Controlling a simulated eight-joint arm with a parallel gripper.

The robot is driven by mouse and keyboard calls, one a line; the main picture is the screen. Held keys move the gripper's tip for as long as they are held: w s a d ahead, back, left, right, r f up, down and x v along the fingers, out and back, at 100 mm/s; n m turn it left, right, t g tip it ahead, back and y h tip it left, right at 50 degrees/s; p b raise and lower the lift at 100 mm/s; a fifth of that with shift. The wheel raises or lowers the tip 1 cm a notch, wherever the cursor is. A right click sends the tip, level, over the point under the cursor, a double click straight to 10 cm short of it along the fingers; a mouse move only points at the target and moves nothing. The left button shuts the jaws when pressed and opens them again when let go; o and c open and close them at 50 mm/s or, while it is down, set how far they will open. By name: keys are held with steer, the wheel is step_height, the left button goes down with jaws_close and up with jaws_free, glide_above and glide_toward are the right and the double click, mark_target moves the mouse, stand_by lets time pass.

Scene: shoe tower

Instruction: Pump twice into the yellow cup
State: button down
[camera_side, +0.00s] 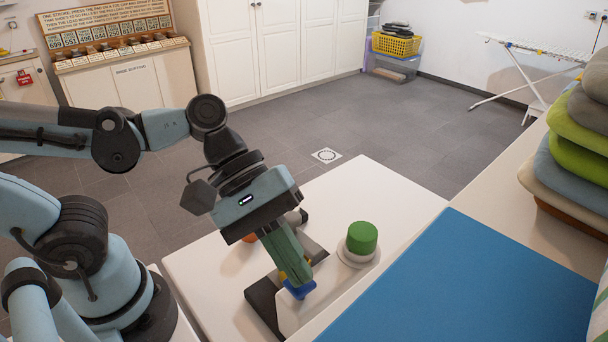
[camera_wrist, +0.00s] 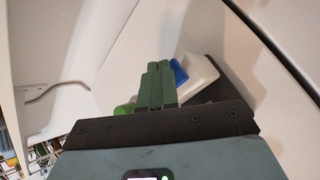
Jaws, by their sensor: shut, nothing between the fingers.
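My gripper (camera_side: 298,276) is shut and empty, its green fingers pointing down. It also shows in the wrist view (camera_wrist: 158,70). A blue piece (camera_side: 300,291) is right at the fingertips, on a white body (camera_side: 292,318) beside a dark base (camera_side: 262,300). In the wrist view the blue piece (camera_wrist: 179,70) lies just right of the fingers, against the white body (camera_wrist: 200,75). I cannot tell whether the fingers touch it. A small yellow patch (camera_side: 283,275) shows beside the fingers; most of it is hidden, and I cannot tell whether it is the yellow cup.
A green cylinder (camera_side: 362,238) on a round white base stands right of my gripper. An orange thing (camera_side: 250,238) is partly hidden behind my gripper. A blue mat (camera_side: 480,285) covers the right foreground, with stacked cushions (camera_side: 580,130) beyond. The white table (camera_side: 360,190) is clear at the back.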

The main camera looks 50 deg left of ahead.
steer(key=shift+f, duration=0.4)
stand_by(0.3)
steer(key=shift+r, duration=1.2)
steer(key=shift+r, duration=2.5)
steer(key=w+a+f+m+t+y, duration=0.3)
steer(key=w+a+f+t+y, duration=0.1)
steer(key=w+a, duration=0.35)
steer(key=a+f+m+t+y, duration=0.1)
steer(key=a+f+m+y, duration=0.1)
steer(key=a, duration=0.3)
steer(key=w+a+f+m+t+y, duration=0.1)
steer(key=a+f+m+y, duration=0.1)
steer(key=a+m, duration=0.3)
steer(key=shift+w+a+f+y, duration=0.15)
steer(key=shift+w+a+y, duration=0.1)
steer(key=shift+a+y, duration=0.4)
